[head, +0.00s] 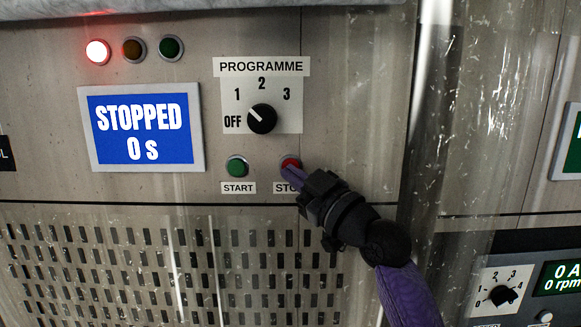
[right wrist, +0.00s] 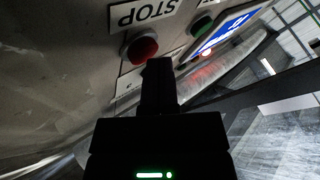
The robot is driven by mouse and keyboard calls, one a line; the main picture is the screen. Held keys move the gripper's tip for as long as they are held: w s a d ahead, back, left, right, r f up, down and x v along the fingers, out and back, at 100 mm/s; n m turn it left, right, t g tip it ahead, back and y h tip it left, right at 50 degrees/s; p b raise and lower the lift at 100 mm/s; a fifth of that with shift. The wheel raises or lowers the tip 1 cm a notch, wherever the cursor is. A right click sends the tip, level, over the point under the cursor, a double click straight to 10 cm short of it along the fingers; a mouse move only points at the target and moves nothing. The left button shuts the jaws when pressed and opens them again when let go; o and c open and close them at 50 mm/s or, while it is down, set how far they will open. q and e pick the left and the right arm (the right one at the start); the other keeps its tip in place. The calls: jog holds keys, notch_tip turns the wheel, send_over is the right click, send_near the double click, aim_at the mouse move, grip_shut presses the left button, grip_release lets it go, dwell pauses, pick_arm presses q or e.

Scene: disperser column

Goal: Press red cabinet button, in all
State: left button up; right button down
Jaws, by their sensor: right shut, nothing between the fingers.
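The red stop button (head: 290,162) sits on the cabinet panel above a label partly hidden by my right gripper. My right gripper (head: 291,172) is shut and empty, its fingertips overlapping the lower part of the button in the head view. In the right wrist view the red button (right wrist: 142,49) stands just ahead of the shut fingertips (right wrist: 158,64); whether they touch it I cannot tell. The display (head: 144,127) reads "STOPPED 0 s". The red lamp (head: 97,51) is lit. My left gripper is not in view.
A green START button (head: 237,166) is left of the red one. A vented panel (head: 180,265) lies below. A second unit with a knob (head: 503,295) is at the lower right, past a shiny vertical edge.

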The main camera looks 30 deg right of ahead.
jog(key=shift+s+a, duration=0.25)
jog(key=shift+s, duration=0.2)
jog(key=shift+s+a+p, duration=0.2)
jog(key=shift+s+a, duration=0.25)
jog(key=shift+s, duration=0.25)
jog(key=shift+s+a+p, duration=0.2)
jog(key=shift+s+a, duration=0.2)
jog(key=shift+s, duration=0.35)
jog(key=shift+s+a+p, duration=0.2)
jog(key=shift+s+a, duration=0.25)
jog(key=shift+s, duration=0.25)
